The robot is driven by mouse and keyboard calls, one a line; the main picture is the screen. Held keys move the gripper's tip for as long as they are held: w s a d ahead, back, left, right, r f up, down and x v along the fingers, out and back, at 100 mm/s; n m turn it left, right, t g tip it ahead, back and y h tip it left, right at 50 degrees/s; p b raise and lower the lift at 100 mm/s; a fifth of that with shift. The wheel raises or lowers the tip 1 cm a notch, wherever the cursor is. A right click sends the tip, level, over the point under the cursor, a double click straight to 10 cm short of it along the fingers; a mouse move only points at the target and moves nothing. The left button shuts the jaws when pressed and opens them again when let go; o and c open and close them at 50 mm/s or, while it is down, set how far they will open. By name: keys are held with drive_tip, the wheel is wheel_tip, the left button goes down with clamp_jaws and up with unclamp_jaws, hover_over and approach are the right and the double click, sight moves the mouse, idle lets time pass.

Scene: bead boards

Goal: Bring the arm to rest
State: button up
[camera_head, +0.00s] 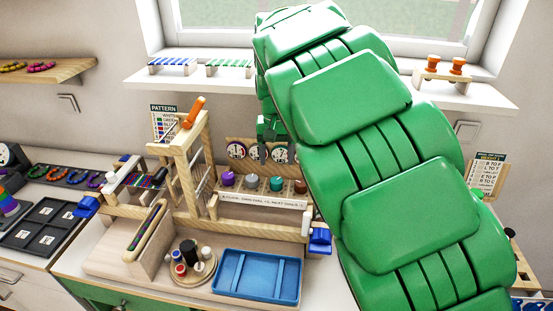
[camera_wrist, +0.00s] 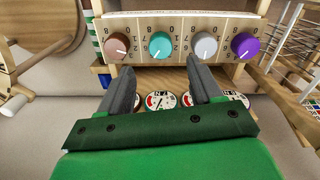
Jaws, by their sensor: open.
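My green arm rises from the lower right of the head view and covers much of the middle and the window. My gripper (camera_wrist: 158,92) shows in the wrist view with two dark grey fingers set well apart, open, with nothing between them. Beyond the fingertips is a row of coloured knobs on a pale panel: a brown knob (camera_wrist: 117,44), a teal knob (camera_wrist: 160,45), a grey knob (camera_wrist: 205,46) and a purple knob (camera_wrist: 244,45). Round dials (camera_wrist: 161,100) lie partly behind the fingers. In the head view the gripper end is close to the dial board (camera_head: 236,150), mostly hidden by my arm.
A wooden loom-like frame (camera_head: 188,165) with an orange-handled tool (camera_head: 194,112) stands left of the arm. A blue tray (camera_head: 257,277) and a round stand with spools (camera_head: 193,268) sit in front. A window shelf (camera_head: 190,84) runs behind. Black trays (camera_head: 42,228) lie at left.

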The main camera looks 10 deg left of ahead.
drive_tip(key=s+d+r+m+t+y, duration=0.1)
drive_tip(key=s+d+r+m, duration=0.3)
drive_tip(key=d, duration=0.5)
drive_tip(key=s+d+r+m+t, duration=0.15)
drive_tip(key=s+d+r, duration=0.3)
drive_tip(key=d, duration=0.45)
drive_tip(key=s+d+n+g+y, duration=0.2)
drive_tip(key=s+n, duration=0.2)
drive_tip(key=s, duration=1.2)
drive_tip(key=s+d+f+g+h, duration=0.1)
drive_tip(key=s+d+f, duration=0.1)
drive_tip(key=s+f, duration=0.3)
drive_tip(key=s+d+f+g+h, duration=0.1)
drive_tip(key=s+d+f+h, duration=0.1)
drive_tip(key=s, duration=0.6)
wheel_tip(320, 180, down, 3)
drive_tip(key=shift+s+d+r, duration=0.15)
drive_tip(key=shift+s+d, duration=0.1)
drive_tip(key=shift+d, duration=0.2)
